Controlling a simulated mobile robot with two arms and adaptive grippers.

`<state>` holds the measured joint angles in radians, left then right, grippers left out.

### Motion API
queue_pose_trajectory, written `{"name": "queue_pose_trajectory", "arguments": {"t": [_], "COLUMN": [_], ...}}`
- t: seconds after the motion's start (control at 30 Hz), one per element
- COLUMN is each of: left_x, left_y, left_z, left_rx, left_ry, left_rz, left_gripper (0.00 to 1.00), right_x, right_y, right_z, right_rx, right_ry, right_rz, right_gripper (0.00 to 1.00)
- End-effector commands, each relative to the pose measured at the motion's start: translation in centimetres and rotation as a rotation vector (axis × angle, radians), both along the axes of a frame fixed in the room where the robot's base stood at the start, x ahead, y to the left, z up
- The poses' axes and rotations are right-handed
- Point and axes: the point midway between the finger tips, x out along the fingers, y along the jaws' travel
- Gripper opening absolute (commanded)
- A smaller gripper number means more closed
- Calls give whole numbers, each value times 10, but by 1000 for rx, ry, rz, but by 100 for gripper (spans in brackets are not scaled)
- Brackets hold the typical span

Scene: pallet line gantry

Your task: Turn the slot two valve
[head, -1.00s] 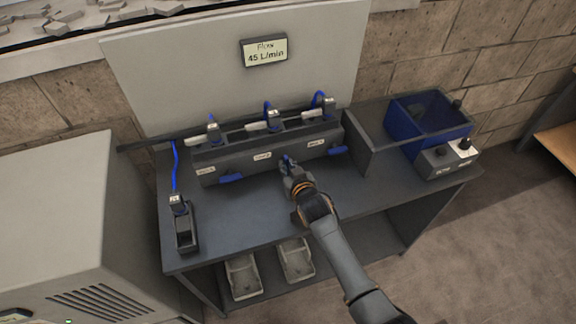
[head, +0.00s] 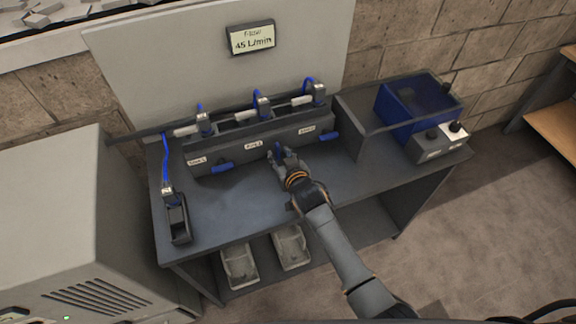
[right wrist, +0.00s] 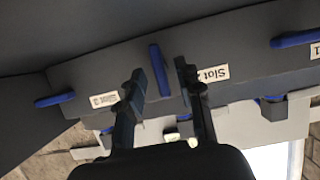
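The slot two valve is a blue handle (right wrist: 159,70) on the front of the grey manifold (head: 232,148). In the right wrist view it stands across the line of the other two handles. It lies between the spread fingers of my right gripper (right wrist: 161,80), with a gap on each side. The "Slot 2" label (right wrist: 212,74) is beside it, partly behind a finger. In the head view my right gripper (head: 281,154) is at the middle of the manifold and partly hides the handle. My left gripper is not in view.
The slot one handle (head: 222,168) and slot three handle (head: 329,135) lie level on either side. A flow display (head: 251,38) reads 45 L/min. The bench front (head: 235,205) is clear.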

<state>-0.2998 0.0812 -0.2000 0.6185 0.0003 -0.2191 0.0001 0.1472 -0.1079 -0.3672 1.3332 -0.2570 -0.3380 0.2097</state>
Motion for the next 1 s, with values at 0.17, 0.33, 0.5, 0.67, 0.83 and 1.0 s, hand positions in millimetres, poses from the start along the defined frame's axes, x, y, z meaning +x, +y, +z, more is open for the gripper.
{"name": "queue_pose_trajectory", "arguments": {"t": [0.17, 0.33, 0.5, 0.67, 0.83, 1.0], "left_x": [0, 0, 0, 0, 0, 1], "left_y": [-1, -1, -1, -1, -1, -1], "left_z": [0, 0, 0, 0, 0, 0], "left_rx": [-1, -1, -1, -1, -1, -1], "left_ry": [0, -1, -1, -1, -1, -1], "left_rz": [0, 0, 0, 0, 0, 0], "left_gripper": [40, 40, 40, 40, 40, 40], "right_x": [-29, -58, -82, -93, -96, -95], "right_y": [-9, -18, -26, -29, -30, -30], "right_z": [10, 23, 34, 39, 41, 41], "right_rx": [1, -1, -1, 0, -2, -2], "right_ry": [2, 3, 3, 2, 3, 3], "right_rz": [-1, 1, 1, 1, 0, 0], "right_gripper": [35, 35, 35, 35, 35, 35]}}
